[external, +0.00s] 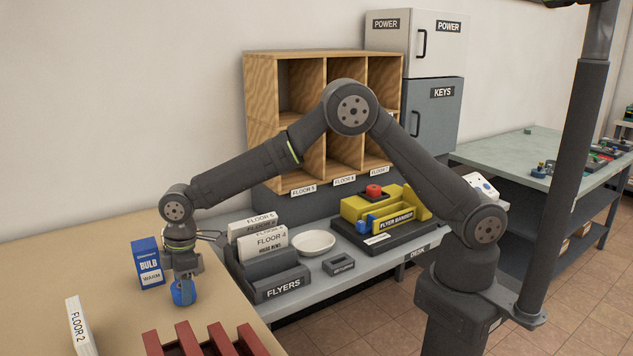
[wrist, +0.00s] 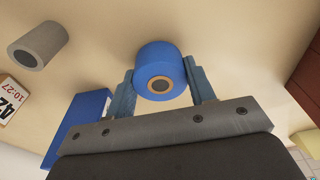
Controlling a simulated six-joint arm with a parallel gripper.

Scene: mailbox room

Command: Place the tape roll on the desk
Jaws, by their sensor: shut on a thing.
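The blue tape roll (wrist: 157,62) has an orange-brown core and sits between the two fingers of my gripper (wrist: 160,88) in the wrist view. My gripper (external: 183,280) is shut on it, low over the tan table at the left of the external view, where the roll also shows (external: 183,294). I cannot tell whether the roll touches the table. The grey desk (external: 305,285), with a DESK label on its front edge, stands to the right, holding a FLYERS tray, a white bowl and a yellow flyer bander.
A blue bulb box (external: 147,262) stands close beside my gripper on the tan table (external: 60,260). A white FLOOR 2 piece (external: 80,325) and a dark red rack (external: 205,342) are nearer the front. A grey hollow cylinder (wrist: 38,46) shows in the wrist view. Wooden pigeonholes (external: 262,110) rise behind the desk.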

